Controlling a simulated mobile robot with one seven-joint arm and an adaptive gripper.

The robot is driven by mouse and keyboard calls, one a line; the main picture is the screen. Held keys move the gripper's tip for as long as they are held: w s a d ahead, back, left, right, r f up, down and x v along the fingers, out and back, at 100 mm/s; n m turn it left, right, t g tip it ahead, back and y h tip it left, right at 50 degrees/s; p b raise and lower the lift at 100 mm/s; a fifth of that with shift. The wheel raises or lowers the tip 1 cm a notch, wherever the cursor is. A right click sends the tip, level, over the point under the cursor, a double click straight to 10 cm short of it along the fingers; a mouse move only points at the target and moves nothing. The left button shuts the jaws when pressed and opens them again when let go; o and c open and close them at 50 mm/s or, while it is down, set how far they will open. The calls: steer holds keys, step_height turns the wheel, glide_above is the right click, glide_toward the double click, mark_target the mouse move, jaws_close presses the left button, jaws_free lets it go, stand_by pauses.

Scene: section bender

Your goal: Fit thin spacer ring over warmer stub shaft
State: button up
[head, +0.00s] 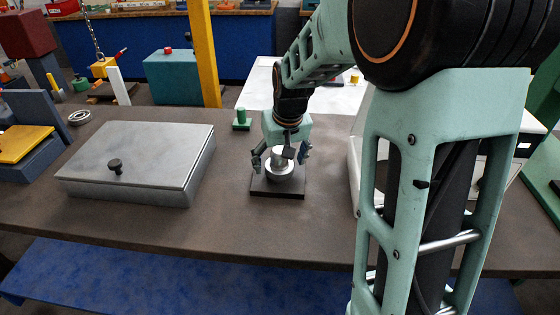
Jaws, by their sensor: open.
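A round silver metal piece (280,168) sits on a dark square base plate (277,190) in the middle of the table. It has a wide lower part and a narrower upright part at its centre. I cannot tell whether a thin spacer ring is around it or which part is the stub shaft. My gripper (281,160) points down over this piece, its fingers spread to the left and right of it. The gripper is open and partly hides the top of the piece. Whether the fingers touch the metal is not clear.
A grey box (140,150) with a black knob (115,165) lies to the left. A silver bearing-like ring (79,117) rests at the far left, and a small green post (241,118) stands behind the plate. A white housing is half hidden by my arm. The front table strip is clear.

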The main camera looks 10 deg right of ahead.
steer(key=v, duration=1.2)
